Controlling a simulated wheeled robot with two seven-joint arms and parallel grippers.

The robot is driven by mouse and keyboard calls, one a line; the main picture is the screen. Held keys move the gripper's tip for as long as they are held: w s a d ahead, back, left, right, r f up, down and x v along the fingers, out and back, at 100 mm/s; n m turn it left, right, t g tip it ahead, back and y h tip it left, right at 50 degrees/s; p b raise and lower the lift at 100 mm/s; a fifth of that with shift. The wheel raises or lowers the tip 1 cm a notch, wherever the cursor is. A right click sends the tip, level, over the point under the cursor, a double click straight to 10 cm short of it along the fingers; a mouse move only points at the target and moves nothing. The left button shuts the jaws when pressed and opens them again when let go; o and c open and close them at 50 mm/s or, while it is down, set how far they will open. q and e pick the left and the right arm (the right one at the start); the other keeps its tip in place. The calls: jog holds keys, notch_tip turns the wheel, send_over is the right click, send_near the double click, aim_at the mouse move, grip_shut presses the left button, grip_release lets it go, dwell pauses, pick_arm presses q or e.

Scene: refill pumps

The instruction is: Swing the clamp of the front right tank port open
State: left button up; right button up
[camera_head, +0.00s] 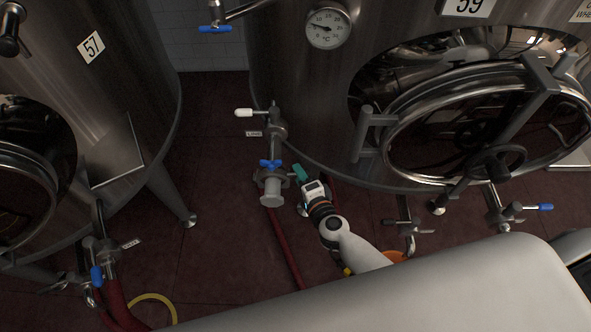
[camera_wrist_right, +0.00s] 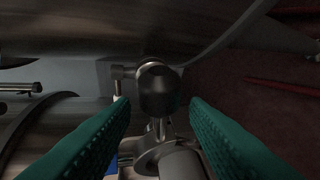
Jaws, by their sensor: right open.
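The tank 59 port assembly (camera_head: 272,188) stands at the tank's left front, with a blue-handled valve and a short grey pipe end. My right gripper (camera_head: 299,174) is just right of it, its teal fingers pointing toward it. In the right wrist view my right gripper (camera_wrist_right: 158,103) is open. A dark rounded knob (camera_wrist_right: 157,88), apparently the clamp's, lies between and ahead of the fingertips, with a gap on both sides. Metal port fittings (camera_wrist_right: 165,155) show below it. I cannot tell whether the clamp is shut. My left gripper is out of view.
Tank 59 (camera_head: 290,90) with its round hatch (camera_head: 490,115) rises behind. Tank 57 (camera_head: 120,110) stands at the left, with another valve and hose below. A red hose (camera_head: 283,245) runs down over the red floor. More valves (camera_head: 405,225) sit to the right.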

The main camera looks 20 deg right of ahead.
jog(key=x, duration=0.3)
jog(key=shift+w+f, duration=0.1)
jog(key=shift+w, duration=0.15)
grip_shut()
